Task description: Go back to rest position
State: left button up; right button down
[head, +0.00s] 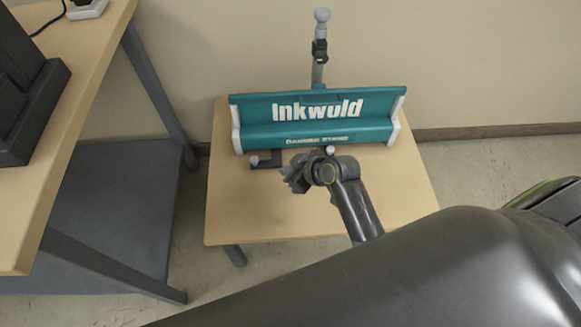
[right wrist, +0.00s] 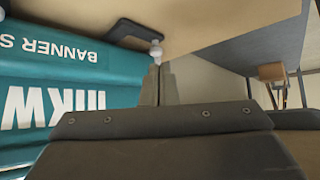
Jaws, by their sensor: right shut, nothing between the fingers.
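My right gripper (head: 297,177) is in the head view, over the small wooden table just in front of a teal banner stand (head: 318,118) marked "Inkwold". Its fingers are shut with nothing between them. In the right wrist view the closed fingers (right wrist: 159,88) point toward a small whitish knob by the stand's dark foot (right wrist: 145,33). I cannot tell whether they touch it. The banner stand also shows in the right wrist view (right wrist: 75,90), on the left and upside down. My left gripper is in neither view.
The small wooden table (head: 290,215) carries the banner stand against the wall. A larger wooden desk (head: 85,110) with a dark device (head: 25,95) stands at the left. A grey metal leg frame (head: 155,90) is below it. My large dark arm link crosses the lower right.

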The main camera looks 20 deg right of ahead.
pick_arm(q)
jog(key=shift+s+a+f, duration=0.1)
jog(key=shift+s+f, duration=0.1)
pick_arm(e)
jog(key=shift+s+d+r, duration=0.2)
jog(key=shift+s+r, duration=0.15)
